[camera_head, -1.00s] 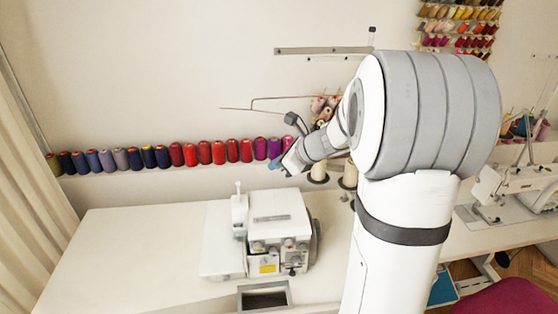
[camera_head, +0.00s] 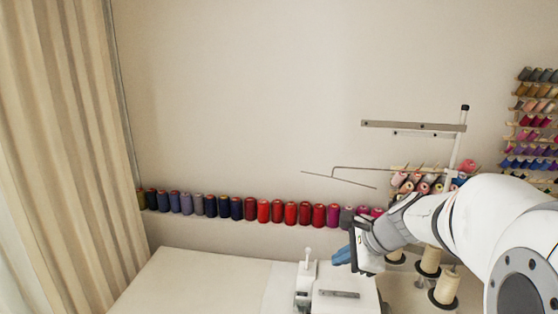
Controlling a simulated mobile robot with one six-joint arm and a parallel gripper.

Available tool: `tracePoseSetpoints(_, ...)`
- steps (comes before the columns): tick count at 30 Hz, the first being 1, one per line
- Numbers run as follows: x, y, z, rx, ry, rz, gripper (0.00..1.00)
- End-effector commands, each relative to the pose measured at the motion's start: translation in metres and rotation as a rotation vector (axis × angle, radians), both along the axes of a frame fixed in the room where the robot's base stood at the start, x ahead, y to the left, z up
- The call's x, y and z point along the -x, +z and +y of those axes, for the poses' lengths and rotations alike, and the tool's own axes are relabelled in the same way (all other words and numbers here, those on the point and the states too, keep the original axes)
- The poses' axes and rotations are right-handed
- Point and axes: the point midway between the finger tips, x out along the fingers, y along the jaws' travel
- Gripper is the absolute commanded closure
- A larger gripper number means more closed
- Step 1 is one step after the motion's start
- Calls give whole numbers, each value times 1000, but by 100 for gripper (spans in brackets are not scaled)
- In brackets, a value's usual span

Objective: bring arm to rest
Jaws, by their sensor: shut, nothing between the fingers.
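My arm (camera_head: 480,225) reaches in from the right edge of the head view, white with grey joint parts.
A white table (camera_head: 190,285) runs along the wall, bare on its left. A row of thread spools (camera_head: 263,211) stands on a wall ledge. Cream thread cones (camera_head: 430,260) stand near my arm. A thread stand (camera_head: 455,140) rises behind it. A beige curtain (camera_head: 60,150) hangs at the left.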

Motion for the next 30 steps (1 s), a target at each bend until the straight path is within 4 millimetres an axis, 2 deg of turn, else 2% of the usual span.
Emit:
tracePoseSetpoints(1, 25, -1, 13, 108, 149, -38, 100)
tracePoseSetpoints(2, 40, -3, 18, 176, 243, -59, 100)
tracePoseSetpoints(6, 103, -13, 27, 485, 675, -145, 100)
tracePoseSetpoints(9, 138, -20, 23, 674, 952, -191, 100)
tracePoseSetpoints(12, 163, -26, 17, 819, 1170, -219, 100)
tracePoseSetpoints(15, 177, -29, 11, 914, 1312, -232, 100)
tracePoseSetpoints(18, 184, -31, 6, 959, 1381, -235, 100)
tracePoseSetpoints(30, 185, -31, 5, 968, 1396, -235, 100)
